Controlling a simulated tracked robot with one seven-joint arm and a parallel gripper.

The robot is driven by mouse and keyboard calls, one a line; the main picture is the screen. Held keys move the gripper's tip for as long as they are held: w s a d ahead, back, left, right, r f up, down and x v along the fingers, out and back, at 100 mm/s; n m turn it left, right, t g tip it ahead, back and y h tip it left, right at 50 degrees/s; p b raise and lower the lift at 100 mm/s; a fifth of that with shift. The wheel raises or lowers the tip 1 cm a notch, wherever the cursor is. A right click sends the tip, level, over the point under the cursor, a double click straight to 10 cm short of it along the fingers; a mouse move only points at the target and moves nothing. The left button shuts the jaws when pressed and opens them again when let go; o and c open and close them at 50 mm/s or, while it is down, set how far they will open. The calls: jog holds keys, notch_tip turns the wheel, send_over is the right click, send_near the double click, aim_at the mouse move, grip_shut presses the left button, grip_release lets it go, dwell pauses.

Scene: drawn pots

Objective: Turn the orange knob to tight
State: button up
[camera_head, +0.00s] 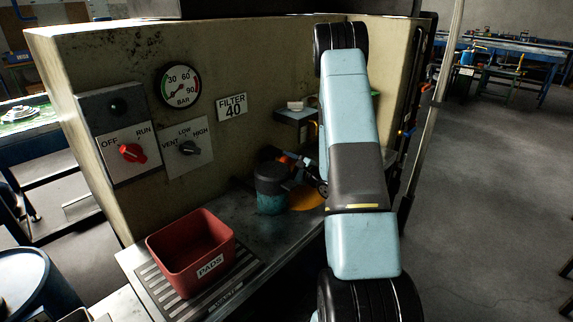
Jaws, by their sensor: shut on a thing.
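A small orange-red part (285,158), which looks like the orange knob, shows beside the dark fingers of my gripper (303,168) at the back of the metal counter. My gripper is shut on it, as far as I can see. The fingertips are small, dark and partly hidden by my pale blue arm, which comes down on the right. Any marks for tight are hidden or too small to read. A flat yellow-orange disc (308,199) lies just below the gripper, partly covered.
A red bin marked PADS (190,252) stands at the counter's front left. The panel behind carries a red OFF/RUN switch (132,152), a black VENT/LOW/HIGH switch (188,148), a gauge (180,86) and a FILTER 40 sign (232,106). Bare counter (235,222) lies right of the bin.

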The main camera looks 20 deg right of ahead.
jog(key=c, duration=0.4)
jog(key=shift+f, duration=0.1)
jog(key=shift+m, duration=0.4)
jog(key=m, duration=0.2)
jog(key=shift+m, duration=0.4)
jog(key=m, duration=0.3)
jog(key=shift+m, duration=0.4)
jog(key=m, duration=0.6)
jog(key=shift+d, duration=0.15)
jog(key=shift+m, duration=0.4)
jog(key=o, duration=1)
